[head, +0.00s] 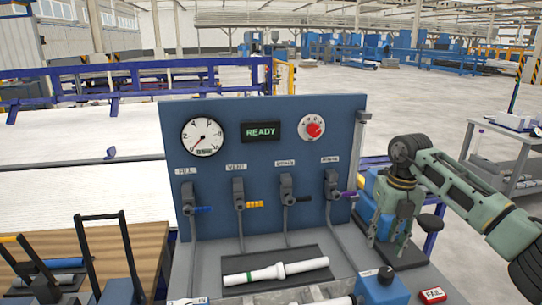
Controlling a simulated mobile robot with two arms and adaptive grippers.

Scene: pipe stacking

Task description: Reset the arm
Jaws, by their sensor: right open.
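My right arm (470,198) comes in from the right edge, grey-green with black joints. My right gripper (388,246) points down at the right end of the test bench, with its two fingers apart and nothing seen between them. It is to the right of the blue panel (262,187), in front of a blue object (374,190) that it partly hides. Whether its fingertips touch anything cannot be told. My left gripper is not in view.
A white pipe with a green band (275,271) lies on a dark pad (308,253) before the panel. The panel carries a gauge (203,136), a READY display (264,132), a red knob (312,127) and several valves. A blue box (382,288) and FAIL label (433,295) sit near the gripper.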

